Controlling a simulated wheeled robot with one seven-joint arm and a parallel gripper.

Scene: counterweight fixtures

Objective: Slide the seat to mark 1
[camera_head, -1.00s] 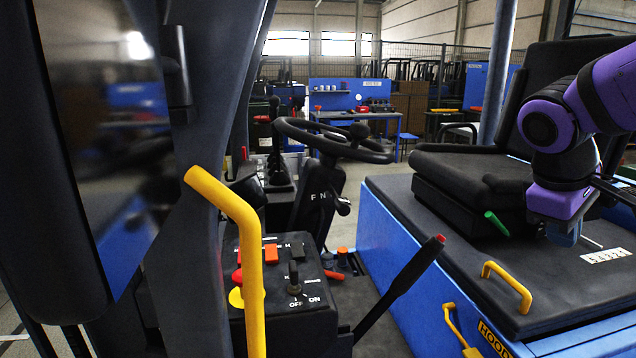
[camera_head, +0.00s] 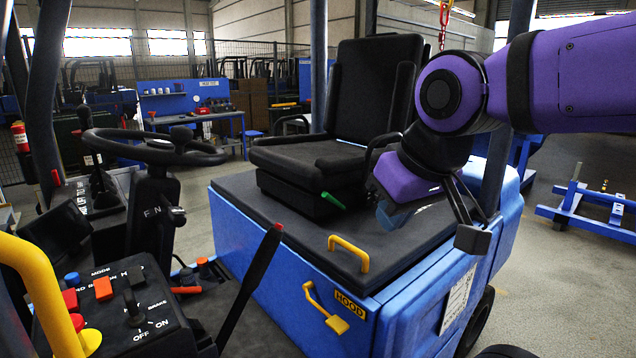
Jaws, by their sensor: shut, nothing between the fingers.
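The black seat (camera_head: 315,157) with its tall backrest (camera_head: 372,90) stands on the dark top of the blue hood (camera_head: 300,268). A green lever (camera_head: 333,200) sticks out at the front of the seat base. My gripper (camera_head: 404,218) hangs to the right of the green lever, over the hood top, and appears apart from the lever. It is shut and empty, though its fingertips show poorly. The mark strip cannot be seen now; my gripper and arm cover part of the hood top. I cannot tell which mark the seat is at.
A yellow handle (camera_head: 349,252) stands on the hood top and a yellow latch (camera_head: 325,307) is on its side. The steering wheel (camera_head: 155,147), a black lever (camera_head: 250,285) and the switch console (camera_head: 115,305) are at left.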

